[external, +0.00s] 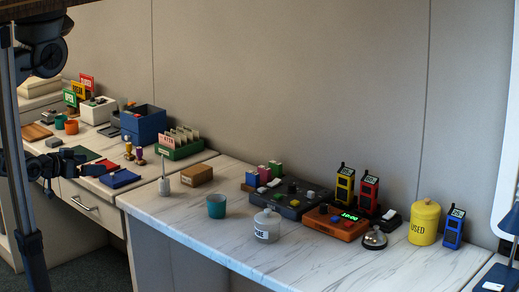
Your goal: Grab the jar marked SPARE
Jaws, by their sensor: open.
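A pale grey jar (266,228) with a knobbed lid stands upright near the front edge of the marble-topped counter. Its dark lettering is only partly readable and seems to end in "RE". A yellow jar (424,223) marked USED stands farther right. My dark gripper (78,162) is at the left, far from both jars, in front of the drawer desk. It looks empty and open, though its fingers are small and hard to make out against the desk.
A teal cup (217,206) stands left of the grey jar.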

